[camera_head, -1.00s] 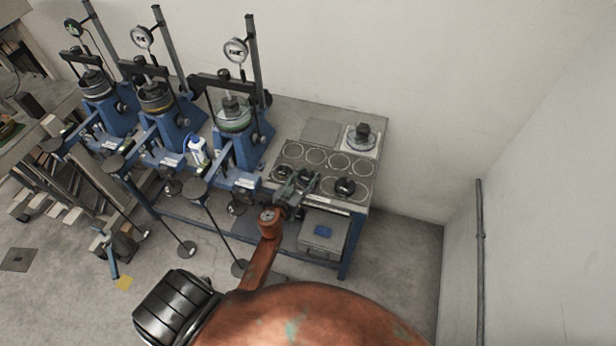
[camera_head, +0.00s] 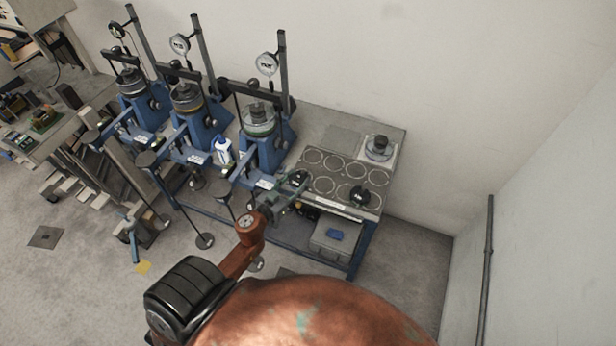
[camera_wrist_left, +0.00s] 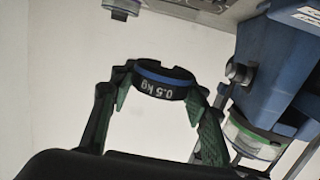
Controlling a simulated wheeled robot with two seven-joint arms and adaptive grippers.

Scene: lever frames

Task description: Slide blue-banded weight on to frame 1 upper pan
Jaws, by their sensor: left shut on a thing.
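The blue-banded weight (camera_wrist_left: 162,82) is a dark disc marked 0.5 kg. In the left wrist view it sits between the green-padded fingers of my left gripper, which is shut on it. In the head view my left gripper (camera_head: 296,187) is over the front left of the ringed weight mat. A dark weight (camera_head: 299,178) shows at its fingertips; I cannot tell whether it is the held one. Three blue lever frames stand to the left, the nearest (camera_head: 266,150) just beside the gripper. Which is frame 1 is unclear. A round pan (camera_head: 224,196) shows at its lever end. My right gripper is not in view.
Another dark weight (camera_head: 359,196) sits on the mat (camera_head: 345,178) at front right. A white bottle (camera_head: 222,150) stands between frames. A grey box (camera_head: 333,246) is on the lower shelf. Lower pans (camera_head: 205,240) hang near the floor.

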